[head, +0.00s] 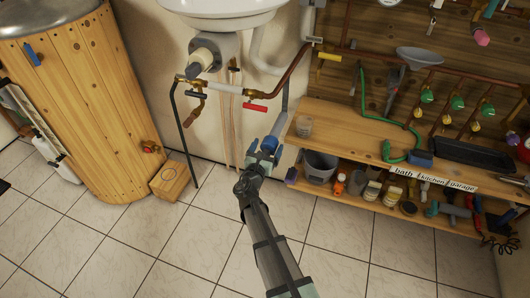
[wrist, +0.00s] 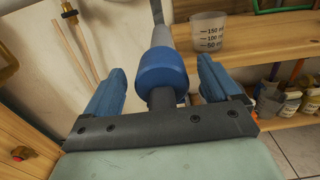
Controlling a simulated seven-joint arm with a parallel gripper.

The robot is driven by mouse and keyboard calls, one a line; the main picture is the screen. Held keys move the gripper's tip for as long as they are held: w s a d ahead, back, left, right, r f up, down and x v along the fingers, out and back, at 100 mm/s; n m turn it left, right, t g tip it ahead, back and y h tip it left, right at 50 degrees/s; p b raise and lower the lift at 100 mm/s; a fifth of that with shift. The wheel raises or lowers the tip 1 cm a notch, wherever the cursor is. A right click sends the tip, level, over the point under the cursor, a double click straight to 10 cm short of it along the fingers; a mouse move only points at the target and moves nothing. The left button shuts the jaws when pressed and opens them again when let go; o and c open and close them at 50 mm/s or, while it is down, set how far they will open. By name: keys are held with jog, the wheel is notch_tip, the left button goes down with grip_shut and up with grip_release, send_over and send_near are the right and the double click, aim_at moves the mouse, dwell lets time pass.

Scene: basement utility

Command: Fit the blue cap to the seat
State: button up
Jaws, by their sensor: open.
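The blue cap (wrist: 162,68) is a short, rounded cylinder in the middle of the wrist view. A dark grey stub (wrist: 160,98) shows below it and a grey pipe (wrist: 157,20) rises behind it. In the head view the cap (head: 269,144) is at the lower end of the slanting grey pipe (head: 285,105). My gripper (head: 265,150) is open, with its blue fingers on either side of the cap. In the wrist view a gap shows between each finger and the cap. I cannot tell for sure which part is the seat.
A wooden bench (head: 340,130) with a measuring cup (head: 304,126) stands close on the right, with a grey bucket (head: 319,166) and bottles below. The sink (head: 220,8), its trap and valves hang above left. A small wooden box (head: 168,190) stands left; open tiles lie in front.

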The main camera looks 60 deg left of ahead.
jog(key=c, duration=1.2)
jog(key=shift+v, duration=3.05)
jog(key=shift+c, duration=0.2)
